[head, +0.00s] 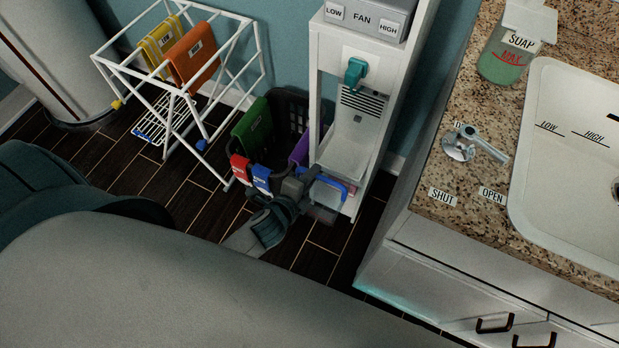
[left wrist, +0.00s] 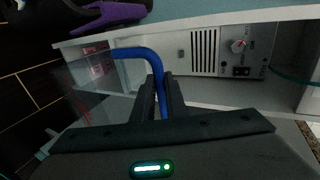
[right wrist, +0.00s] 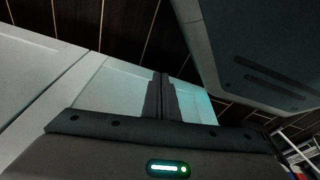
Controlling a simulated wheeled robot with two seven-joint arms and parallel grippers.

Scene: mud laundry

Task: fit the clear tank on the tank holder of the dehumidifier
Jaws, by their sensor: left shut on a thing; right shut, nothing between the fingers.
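The clear tank (head: 327,196) has a blue handle and shows at the front of the white dehumidifier (head: 360,120). My left gripper (head: 310,176) is shut on the blue handle (left wrist: 130,52). In the left wrist view the clear tank (left wrist: 88,85) hangs to the left of the fingers, and the dehumidifier's grille (left wrist: 205,50) is beyond. The tank holder is the recess low in the dehumidifier (head: 345,150); I cannot tell whether the tank touches it. My right gripper (right wrist: 162,82) is shut and empty, in front of pale panels; the head view does not show it.
A black basket (head: 290,118) with colored cloths stands just left of the dehumidifier. A white drying rack (head: 180,85) is farther left. The counter (head: 430,160) with a sink and its cabinet close off the right. Dark floor is free in front.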

